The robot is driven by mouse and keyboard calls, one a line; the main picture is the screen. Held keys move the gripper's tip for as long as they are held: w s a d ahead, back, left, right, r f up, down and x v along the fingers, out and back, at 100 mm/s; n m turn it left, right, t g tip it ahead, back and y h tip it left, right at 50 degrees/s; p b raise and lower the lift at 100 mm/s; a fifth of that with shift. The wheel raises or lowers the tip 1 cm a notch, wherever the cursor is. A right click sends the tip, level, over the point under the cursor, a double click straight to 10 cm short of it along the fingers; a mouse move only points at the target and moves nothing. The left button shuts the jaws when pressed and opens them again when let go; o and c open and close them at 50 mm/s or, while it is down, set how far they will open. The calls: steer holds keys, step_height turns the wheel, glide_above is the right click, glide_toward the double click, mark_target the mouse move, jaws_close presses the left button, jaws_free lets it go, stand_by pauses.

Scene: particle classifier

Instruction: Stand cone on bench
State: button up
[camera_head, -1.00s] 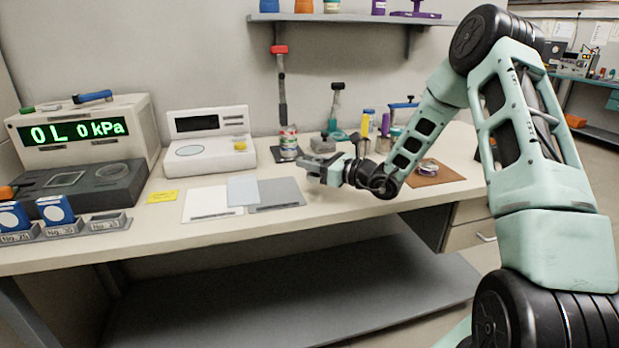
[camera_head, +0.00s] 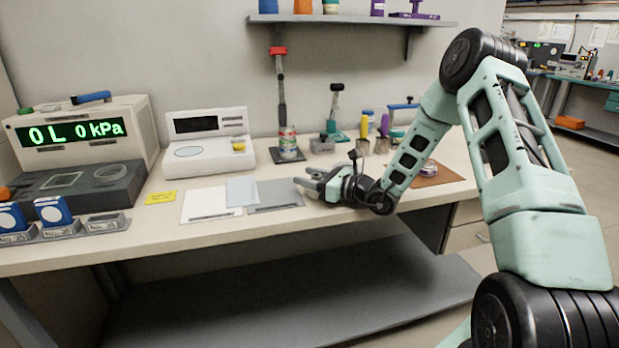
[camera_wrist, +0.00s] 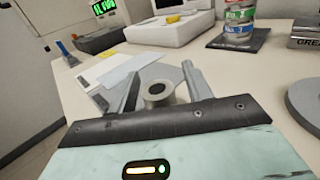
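My gripper (camera_head: 305,177) is low over the bench (camera_head: 250,229), at the right end of the grey mat. In the wrist view my gripper (camera_wrist: 161,70) has its two fingers apart. A small grey, hollow, round piece (camera_wrist: 158,90), seemingly the cone seen end-on, lies between them, with a visible gap to the right finger. Its dark opening faces the wrist camera. Whether it touches the left finger or the bench I cannot tell. In the head view I cannot make the cone out at my gripper.
White, pale blue and grey mats (camera_head: 276,193) lie left of my gripper. A white scale (camera_head: 209,151) and a stand with stacked colored jars (camera_head: 287,142) are behind. A round grey disc (camera_wrist: 305,100) is close on the right in the wrist view. Bare bench lies in front.

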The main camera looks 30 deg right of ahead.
steer(key=shift+r, duration=0.3)
steer(key=v, duration=1.2)
steer(key=shift+f, duration=0.1)
steer(key=s+a+r+n+g+y, duration=0.1)
steer(key=s+a+n+g+y, duration=0.15)
steer(key=a+n+g, duration=0.4)
steer(key=s+a+r+n+g+y, duration=0.1)
steer(key=s+a+n+g, duration=0.25)
steer(key=a, duration=0.65)
steer(key=s+a+r+n+g+y, duration=0.1)
steer(key=s+a+n+g+y, duration=0.2)
steer(key=a, duration=0.6)
steer(key=s+a+n+g+h, duration=0.1)
steer(key=s+a+n+h, duration=0.2)
steer(key=s+n+h, duration=0.4)
steer(key=s+a+n+g+h, duration=0.1)
steer(key=s+a+n+h, duration=0.2)
steer(key=s+n+h, duration=0.4)
steer(key=s+n, duration=0.6)
steer(key=n, duration=0.5)
steer(key=shift+s+a+r+g+h, duration=0.35)
steer(key=shift+a+g, duration=0.05)
